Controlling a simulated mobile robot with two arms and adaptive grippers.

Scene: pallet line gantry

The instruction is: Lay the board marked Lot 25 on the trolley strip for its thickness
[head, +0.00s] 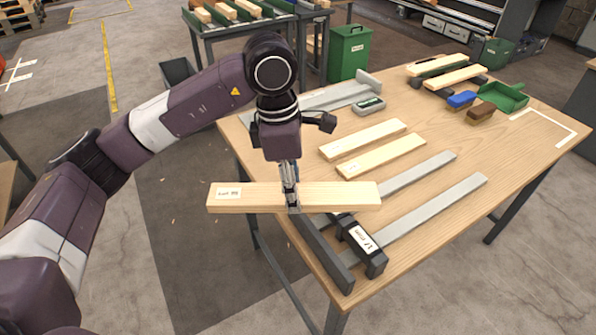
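A pale wooden board (335,194) carries a white label on its left end; the label starts with "Lot", but its number is too small to read surely. My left gripper (291,200) comes down from above and is shut across the board's middle. The board is level, its left half out past the table's left edge and its right half over the rails by the black labelled block (362,246). I cannot tell whether it touches them. A trolley (207,30) at the back carries boards on coloured strips; the strips' markings are unreadable. My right gripper is not in view.
Two labelled boards (362,138) (381,155) lie on the workbench (455,140). A green bin (349,52) stands beyond the bench. Floor at left is mostly clear.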

